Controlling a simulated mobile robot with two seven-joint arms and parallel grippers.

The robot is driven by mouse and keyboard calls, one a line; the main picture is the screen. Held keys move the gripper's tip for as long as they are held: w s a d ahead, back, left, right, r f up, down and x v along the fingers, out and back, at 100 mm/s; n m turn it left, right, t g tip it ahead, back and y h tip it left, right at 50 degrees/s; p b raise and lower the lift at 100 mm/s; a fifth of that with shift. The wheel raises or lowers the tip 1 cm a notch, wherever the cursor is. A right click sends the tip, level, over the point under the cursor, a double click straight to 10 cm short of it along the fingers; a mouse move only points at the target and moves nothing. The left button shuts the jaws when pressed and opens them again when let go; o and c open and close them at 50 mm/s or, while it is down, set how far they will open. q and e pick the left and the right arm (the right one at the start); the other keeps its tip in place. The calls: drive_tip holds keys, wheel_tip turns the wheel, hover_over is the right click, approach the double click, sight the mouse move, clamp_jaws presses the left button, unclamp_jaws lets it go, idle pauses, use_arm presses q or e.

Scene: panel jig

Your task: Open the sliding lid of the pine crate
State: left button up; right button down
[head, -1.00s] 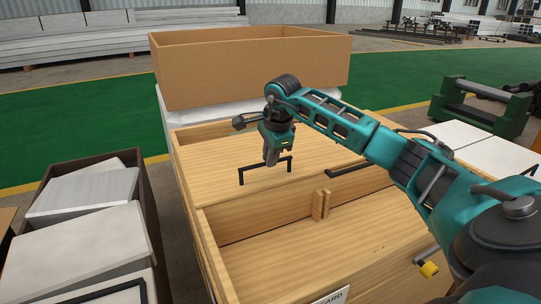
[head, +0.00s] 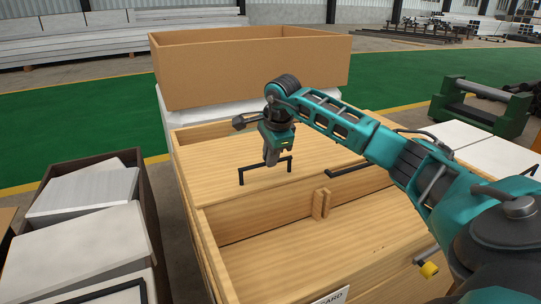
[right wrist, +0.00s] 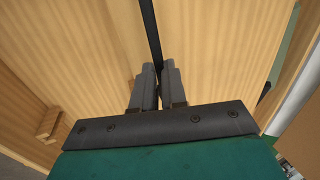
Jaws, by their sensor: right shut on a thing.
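The pine crate (head: 207,262) stands open-topped in front of me. Its pale wooden lid (head: 222,160) covers the far part, and the near part is uncovered, showing the inside. A black bar handle (head: 254,180) sits on the lid near its front edge. My right gripper (head: 271,163) reaches down from above and is shut on this handle. In the right wrist view the handle (right wrist: 150,30) runs between the two fingers (right wrist: 157,85), which partly hide it. My left gripper is out of view.
A second black handle (head: 345,169) lies to the right, partly behind my arm. A small wooden block (head: 320,204) stands inside the crate's divider. A large brown open box (head: 250,75) stands behind. A dark bin of panels (head: 148,215) is at the left.

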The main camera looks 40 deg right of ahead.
sight(263, 170)
drive_tip(key=shift+w+d+r+p, duration=0.15)
drive_tip(key=shift+w+p, duration=0.15)
drive_tip(key=shift+w, duration=0.15)
drive_tip(key=w, duration=0.1)
drive_tip(key=w+p, duration=0.1)
drive_tip(key=shift+w+d, duration=0.4)
drive_tip(key=shift+w+d+p, duration=0.25)
drive_tip(key=shift+w+p, duration=0.05)
drive_tip(key=shift+w, duration=0.2)
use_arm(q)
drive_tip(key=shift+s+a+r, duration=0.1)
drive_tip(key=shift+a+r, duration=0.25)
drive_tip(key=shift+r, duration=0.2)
use_arm(e)
drive_tip(key=c, duration=1.2)
unclamp_jaws()
drive_tip(key=shift+o, duration=0.2)
